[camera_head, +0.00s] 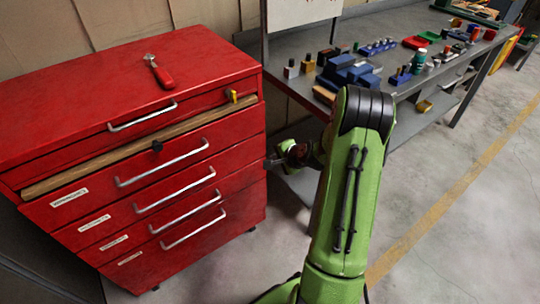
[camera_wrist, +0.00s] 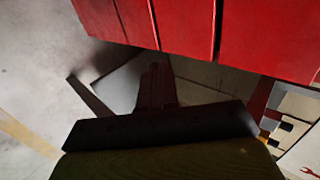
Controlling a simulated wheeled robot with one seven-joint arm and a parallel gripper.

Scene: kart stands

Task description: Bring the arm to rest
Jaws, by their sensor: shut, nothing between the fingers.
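My green arm rises from the bottom of the head view and bends at a dark elbow joint. My gripper (camera_head: 272,162) shows partly behind the upper arm, pointing left, close to the right front edge of the red tool cabinet (camera_head: 130,72). I cannot tell whether it touches the cabinet. In the wrist view the fingers (camera_wrist: 155,72) are dark and together, with nothing seen between them. The cabinet's red front (camera_wrist: 190,25) fills the top of that view. Much of my forearm is hidden behind the upper arm.
A red-handled tool (camera_head: 161,72) lies on the cabinet top. A grey workbench (camera_head: 425,78) at the back right carries a blue vise (camera_head: 348,72) and many small items, with a lower shelf beneath. Concrete floor with a yellow line (camera_head: 450,210) is clear at the right.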

